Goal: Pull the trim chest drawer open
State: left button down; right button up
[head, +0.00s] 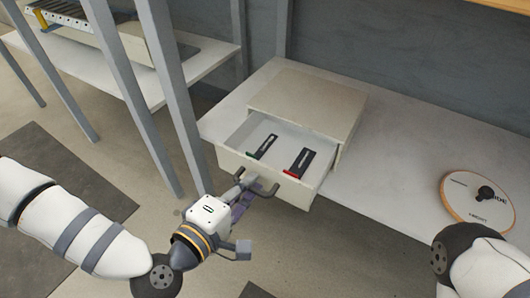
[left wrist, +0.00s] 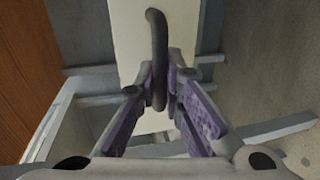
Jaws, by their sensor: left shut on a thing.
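The trim chest (head: 312,97) is a pale box on the grey-white bench. Its drawer (head: 258,171) is pulled partly out toward me, and its inside shows. My left gripper (head: 252,190) is shut on the dark drawer handle (head: 268,190) at the drawer's front. In the left wrist view the handle (left wrist: 157,45) is a dark bar standing between the purple finger pads of my left gripper (left wrist: 161,95). Two dark flat pieces lie in the drawer, one with a green end (head: 262,147) and one with a red end (head: 300,161). My right gripper does not show.
An orange-rimmed white disc (head: 462,205) with a dark knob lies on the bench (head: 390,175) at the right, near my right arm. Grey posts (head: 172,95) stand left of the chest. Another bench (head: 205,70) is at the back left. Open floor lies in front of the drawer.

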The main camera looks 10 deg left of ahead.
pick_arm(q)
jog(key=shift+f+v, duration=0.25)
jog(key=shift+v, duration=1)
jog(key=c, duration=2)
grip_release()
jog(key=shift+o, duration=0.2)
jog(key=v, duration=1.2)
